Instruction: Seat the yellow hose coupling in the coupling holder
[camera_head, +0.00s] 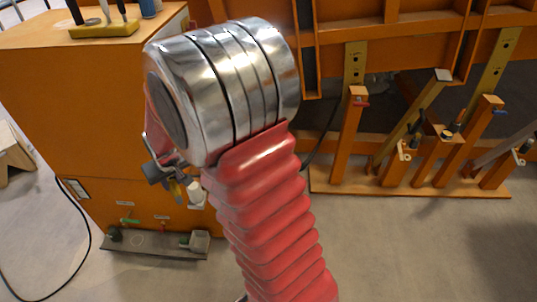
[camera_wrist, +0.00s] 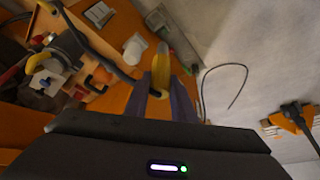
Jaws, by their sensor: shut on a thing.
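My gripper (camera_wrist: 160,88) is shut on the yellow hose coupling (camera_wrist: 162,66), whose pointed end sticks out beyond the fingers in the wrist view. In the head view my gripper (camera_head: 171,180) is partly hidden behind my arm, and a little of the yellow coupling (camera_head: 176,192) shows below it. The coupling is in front of the orange cabinet. A white cup-like part (camera_head: 196,194) is close to its right; it also shows in the wrist view (camera_wrist: 134,48), left of the coupling. I cannot tell for sure which part is the coupling holder.
A grey shelf (camera_head: 150,246) with small fittings runs along the foot of the orange cabinet (camera_head: 110,110). A dark cable (camera_head: 85,215) lies on the floor. An orange rack (camera_head: 415,185) with posts stands at the right. The floor between is clear.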

